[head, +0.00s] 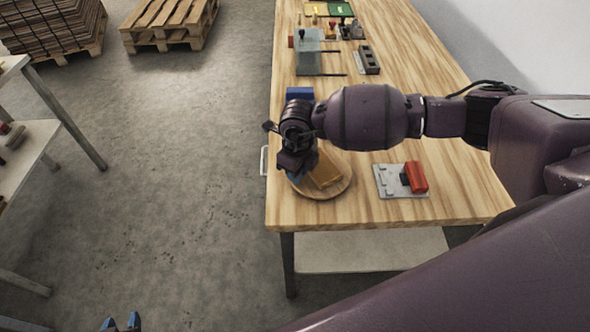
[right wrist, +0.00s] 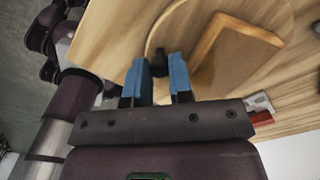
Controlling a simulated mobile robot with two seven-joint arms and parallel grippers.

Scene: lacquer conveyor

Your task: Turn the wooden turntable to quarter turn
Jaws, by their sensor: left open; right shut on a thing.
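The wooden turntable (head: 338,184) is a round board near the front left corner of the workbench, and it also shows in the right wrist view (right wrist: 207,22). A brown rectangular block (head: 327,172) lies on it, large in the right wrist view (right wrist: 237,52). A small black knob (right wrist: 159,62) stands near the disc's edge. My right gripper (right wrist: 160,75) has its blue fingers on either side of this knob and is shut on it. In the head view my right arm hides part of the disc. My left gripper (head: 121,323) is open and empty, low over the floor, away from the bench.
A grey plate with a red-handled device (head: 412,178) sits right of the turntable. A blue block (head: 299,93) and a grey-green box (head: 308,55) stand farther back on the workbench (head: 400,45). Shelving is at the left edge; pallets (head: 170,22) are on the floor behind.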

